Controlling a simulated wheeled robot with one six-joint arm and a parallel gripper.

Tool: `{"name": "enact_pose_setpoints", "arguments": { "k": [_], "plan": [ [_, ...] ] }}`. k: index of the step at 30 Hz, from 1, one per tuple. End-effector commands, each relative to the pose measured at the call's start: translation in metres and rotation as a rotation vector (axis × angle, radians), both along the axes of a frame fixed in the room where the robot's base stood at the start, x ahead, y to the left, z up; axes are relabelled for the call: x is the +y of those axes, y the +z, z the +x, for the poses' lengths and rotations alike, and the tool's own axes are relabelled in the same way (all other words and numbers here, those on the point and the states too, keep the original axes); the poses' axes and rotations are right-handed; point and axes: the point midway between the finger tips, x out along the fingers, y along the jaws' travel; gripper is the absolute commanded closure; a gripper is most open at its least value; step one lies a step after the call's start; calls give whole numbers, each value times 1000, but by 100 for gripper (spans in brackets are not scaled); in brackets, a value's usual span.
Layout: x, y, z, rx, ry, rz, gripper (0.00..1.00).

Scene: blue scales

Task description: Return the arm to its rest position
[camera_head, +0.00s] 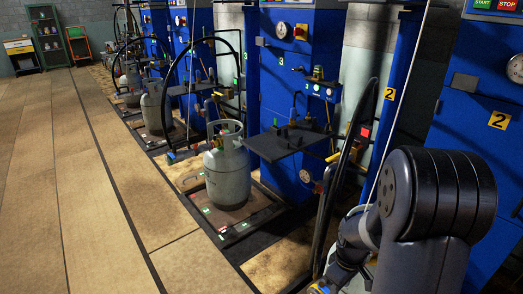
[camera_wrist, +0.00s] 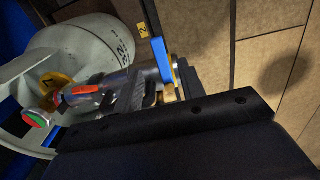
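My arm stands in the lower right of the head view, its large dark joint nearest and a silver and blue wrist part (camera_head: 352,243) below it. A pale grey gas cylinder (camera_wrist: 85,45) lies behind these, with a green and red knob (camera_wrist: 36,119) at left.
In the head view a grey gas cylinder (camera_head: 227,175) stands upright on a floor scale (camera_head: 240,226). A black shelf (camera_head: 287,143) juts out beside it from a blue cabinet (camera_head: 288,75). More cylinders on scales stand farther back.

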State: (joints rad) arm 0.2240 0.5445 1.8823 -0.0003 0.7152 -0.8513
Motion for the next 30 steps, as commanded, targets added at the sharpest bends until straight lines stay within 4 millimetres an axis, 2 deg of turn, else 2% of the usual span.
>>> {"name": "enact_pose_setpoints", "arguments": {
  "k": [1,3,9,17,30],
  "plan": [
    [0,-14,-1,4,0,1,62],
    [0,-26,-1,3,0,1,62],
    [0,-51,0,2,0,1,62],
    [2,-48,-2,0,-45,0,62],
    [0,-45,0,-1,-5,0,62]
  ]
}}
